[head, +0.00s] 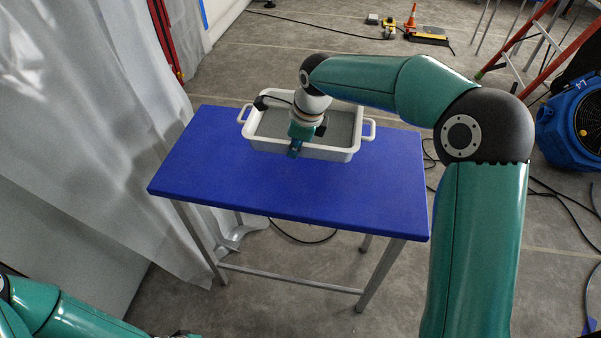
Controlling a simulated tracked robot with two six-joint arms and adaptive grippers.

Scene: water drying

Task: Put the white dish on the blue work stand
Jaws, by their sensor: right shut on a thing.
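The white dish (364,130) is a rectangular pan with a handle at each end and a grey inside. It is at the back half of the blue work stand (290,190), over its top. I cannot tell if it rests fully on the surface. My right gripper (295,149) points down at the dish's near long wall and is shut on it. The wrist hides part of the dish's inside. My left arm shows only in the lower left corner; its gripper is not clearly in view.
The front and both sides of the stand's top are clear. A white curtain (90,130) hangs close to the stand's left. A blue fan (572,122) and a red ladder (540,55) stand at the right. Cables lie on the floor.

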